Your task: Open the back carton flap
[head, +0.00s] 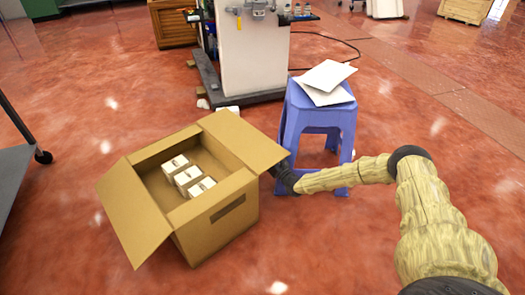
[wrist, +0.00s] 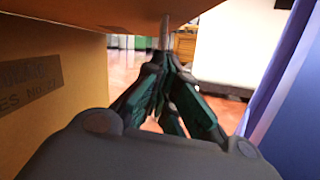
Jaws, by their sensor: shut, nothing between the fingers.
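The open brown carton (head: 215,222) stands on the floor with small white boxes (head: 187,175) inside. One flap (head: 243,140) spreads outward at the far right, and another flap (head: 137,212) spreads outward at the left. My gripper (head: 273,170) is beside the carton's right side, at the far-right flap's outer edge and partly hidden by it. In the wrist view, my gripper's fingers (wrist: 166,62) are together and empty, just under the brown flap (wrist: 90,10). The carton wall (wrist: 60,105) with printed text is on the left. I cannot tell whether the fingers touch the flap.
A blue stool (head: 318,120) with white sheets (head: 325,80) on it stands close behind my gripper; its leg (wrist: 285,75) is close on the right in the wrist view. A white machine (head: 253,55) is behind the carton. Floor is clear in front.

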